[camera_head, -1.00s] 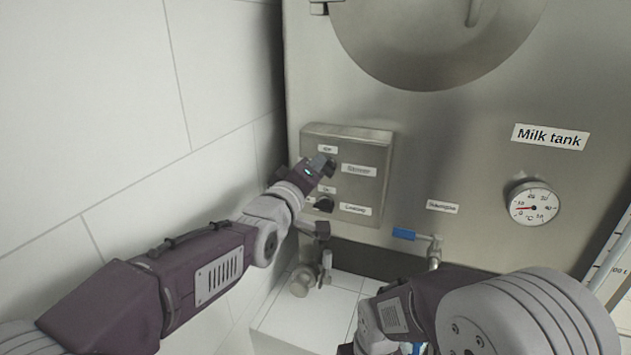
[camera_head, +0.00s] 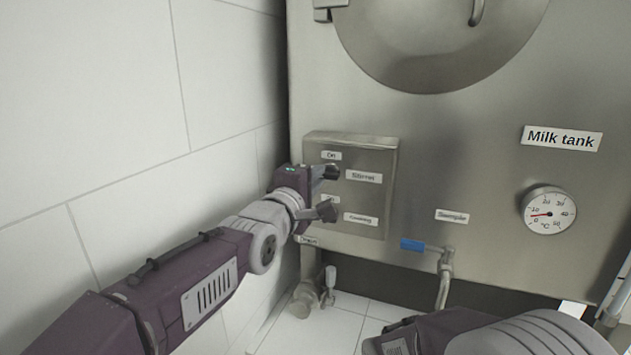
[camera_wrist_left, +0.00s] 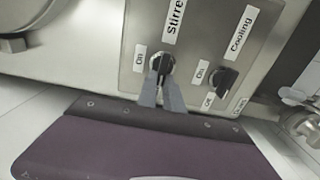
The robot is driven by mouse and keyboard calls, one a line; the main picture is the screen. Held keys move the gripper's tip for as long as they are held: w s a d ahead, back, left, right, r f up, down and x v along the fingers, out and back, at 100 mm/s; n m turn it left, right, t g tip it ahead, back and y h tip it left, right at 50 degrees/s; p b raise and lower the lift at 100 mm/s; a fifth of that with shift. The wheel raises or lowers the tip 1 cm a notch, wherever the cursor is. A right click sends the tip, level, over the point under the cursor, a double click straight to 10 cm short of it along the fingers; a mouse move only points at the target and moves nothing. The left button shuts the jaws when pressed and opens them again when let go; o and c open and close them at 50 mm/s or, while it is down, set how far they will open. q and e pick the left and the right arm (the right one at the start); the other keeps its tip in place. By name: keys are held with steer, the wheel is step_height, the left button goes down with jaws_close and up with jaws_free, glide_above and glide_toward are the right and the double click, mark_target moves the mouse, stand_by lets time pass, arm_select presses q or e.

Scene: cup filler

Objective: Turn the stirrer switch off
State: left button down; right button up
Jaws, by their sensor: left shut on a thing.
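The control box (camera_head: 375,215) is a grey metal panel on the tank front with a "Stirrer" label above a "Cooling" label. My left gripper (camera_head: 325,172) is at the stirrer switch, beside the Stirrer label. In the left wrist view, the two grey fingers (camera_wrist_left: 161,93) close on the dark stirrer switch (camera_wrist_left: 163,62), right of its "On" label. The fingers hide the area below the switch, and I cannot tell its exact setting. The cooling switch (camera_wrist_left: 222,82) is to the right, apart from the fingers; in the head view it is just below the gripper.
The milk tank (camera_head: 470,150) carries a round thermometer (camera_head: 548,212) and a blue-handled sample tap (camera_head: 413,245). A drain valve (camera_head: 308,297) is below the box. A tiled wall (camera_head: 90,120) stands close at the left. My right forearm is at the bottom right, its gripper out of view.

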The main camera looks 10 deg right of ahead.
arm_select(q)
steer(key=shift+r, duration=0.1)
stand_by(0.3)
steer(key=c, duration=1.5)
jaws_free()
steer(key=shift+w+d, duration=0.1)
steer(key=b+v, duration=0.3)
steer(key=v, duration=0.6)
